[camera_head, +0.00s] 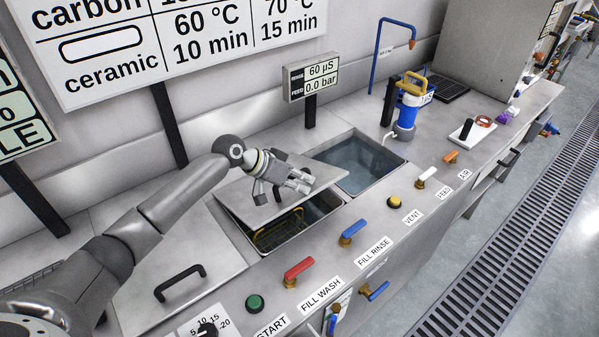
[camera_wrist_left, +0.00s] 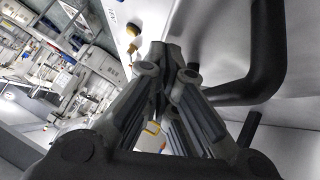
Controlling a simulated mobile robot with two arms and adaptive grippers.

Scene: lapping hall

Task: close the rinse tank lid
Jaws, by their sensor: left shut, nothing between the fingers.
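The rinse tank lid (camera_head: 245,201) is a grey metal plate in the middle of the counter. It stands tilted, partly open, with a dark gap along its front edge. In the open rinse tank (camera_head: 308,219) below it, a yellow wire basket (camera_head: 280,231) shows. My left gripper (camera_head: 303,181) is over the lid's upper face, its fingers shut and empty, pointing right. In the left wrist view the shut fingertips (camera_wrist_left: 167,58) are beside a thick black bar handle (camera_wrist_left: 272,65) on a grey plate. Whether they touch the lid cannot be told. My right gripper is not in view.
A closed lid with a black handle (camera_head: 180,283) lies at the left. An open water-filled tank (camera_head: 362,163) is to the right. Red (camera_head: 298,270), blue (camera_head: 352,232) and orange valve levers line the front. A display (camera_head: 311,78) stands behind on a post.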

